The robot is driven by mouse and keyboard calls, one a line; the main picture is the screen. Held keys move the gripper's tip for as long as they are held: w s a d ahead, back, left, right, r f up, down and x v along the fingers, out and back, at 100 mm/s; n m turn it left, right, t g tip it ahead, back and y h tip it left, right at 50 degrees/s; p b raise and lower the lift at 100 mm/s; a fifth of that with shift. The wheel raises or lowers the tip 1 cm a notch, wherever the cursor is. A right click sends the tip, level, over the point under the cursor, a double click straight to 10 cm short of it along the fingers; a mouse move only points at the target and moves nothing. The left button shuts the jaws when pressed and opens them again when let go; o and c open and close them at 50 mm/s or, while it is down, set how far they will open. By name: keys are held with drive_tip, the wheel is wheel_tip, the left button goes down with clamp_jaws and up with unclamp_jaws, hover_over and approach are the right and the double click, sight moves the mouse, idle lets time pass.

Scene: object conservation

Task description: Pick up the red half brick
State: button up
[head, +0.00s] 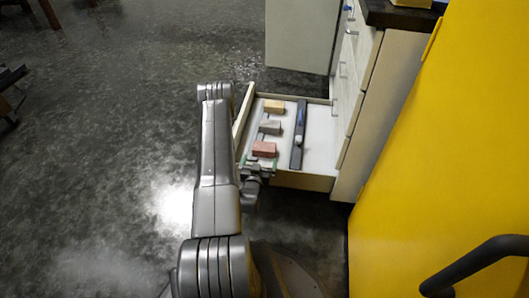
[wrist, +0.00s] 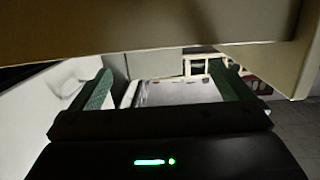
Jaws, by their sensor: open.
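The red half brick (head: 264,149) lies in the open drawer (head: 318,150), near its front end in the head view. My gripper (head: 260,163) is just in front of the brick, with its green finger pads at the near edge of the drawer. In the wrist view my gripper (wrist: 165,88) is open, its two green pads wide apart with nothing held between them. I cannot make out the red half brick for certain in the wrist view. Whether the fingers touch the brick or drawer cannot be told.
A grey block (head: 270,127) and an orange-tan block (head: 274,106) lie behind the red one. A long dark bar (head: 298,150) with a light knob lies to the right. A cabinet and a yellow panel (head: 445,150) stand right.

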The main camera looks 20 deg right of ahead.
sight(264, 147)
drive_tip(key=x, duration=0.3)
drive_tip(key=shift+w+d+f+b, duration=0.1)
drive_tip(key=shift+w+d+b, duration=0.05)
drive_tip(key=shift+w+b, duration=0.15)
drive_tip(key=b+x, duration=0.1)
drive_tip(key=x, duration=0.2)
drive_tip(key=b+x, duration=0.1)
drive_tip(key=shift+w+d+f+b, duration=0.15)
drive_tip(key=shift+d+f+b, duration=0.1)
drive_tip(key=shift+f+b, duration=0.05)
drive_tip(key=shift+w+d, duration=0.15)
drive_tip(key=shift+w, duration=0.2)
drive_tip(key=shift+r, duration=0.1)
drive_tip(key=shift+c, duration=0.2)
drive_tip(key=c, duration=1)
